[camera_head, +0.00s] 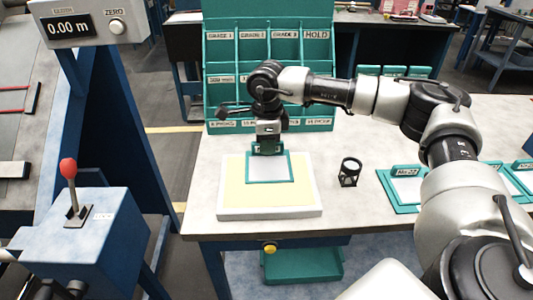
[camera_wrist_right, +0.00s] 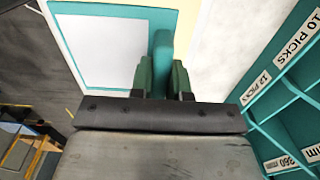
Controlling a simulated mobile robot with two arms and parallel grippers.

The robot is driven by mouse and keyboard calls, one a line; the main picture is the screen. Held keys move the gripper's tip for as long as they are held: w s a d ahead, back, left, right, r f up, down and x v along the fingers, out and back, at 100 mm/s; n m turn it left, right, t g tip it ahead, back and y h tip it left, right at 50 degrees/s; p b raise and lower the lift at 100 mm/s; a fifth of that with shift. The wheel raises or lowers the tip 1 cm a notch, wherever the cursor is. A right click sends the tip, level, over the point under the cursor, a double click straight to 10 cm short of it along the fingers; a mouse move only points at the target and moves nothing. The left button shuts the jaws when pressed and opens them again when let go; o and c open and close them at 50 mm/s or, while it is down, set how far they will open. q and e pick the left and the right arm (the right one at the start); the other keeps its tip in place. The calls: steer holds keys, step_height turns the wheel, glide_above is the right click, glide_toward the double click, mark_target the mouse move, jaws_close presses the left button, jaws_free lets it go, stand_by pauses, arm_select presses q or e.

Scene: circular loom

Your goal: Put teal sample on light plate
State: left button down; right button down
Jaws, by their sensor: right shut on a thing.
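The teal sample (camera_head: 268,167) is a teal-framed card with a pale square middle and a tab. It is over the rear middle of the light plate (camera_head: 268,213), a white slab with a pale yellow top near the table's front left. I cannot tell whether the sample touches the plate. My right gripper (camera_head: 267,145) is at the sample's far edge, shut on its tab. In the right wrist view the fingers (camera_wrist_right: 162,80) pinch the teal tab, and the sample (camera_wrist_right: 115,45) extends to the left. My left gripper is not in view.
A small black loupe (camera_head: 349,172) stands right of the plate. More teal-framed samples (camera_head: 405,188) lie at the right, partly behind my arm. A teal labelled rack (camera_head: 225,50) stands behind. A blue box (camera_head: 85,230) with a red-knobbed lever is at the left.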

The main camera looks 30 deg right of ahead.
mark_target(267, 157)
step_height(267, 157, down, 3)
steer(key=shift+f+p, duration=0.1)
steer(key=shift+p, duration=0.25)
steer(key=shift+f, duration=0.45)
steer(key=c, duration=1.1)
jaws_free()
steer(key=shift+f, duration=0.15)
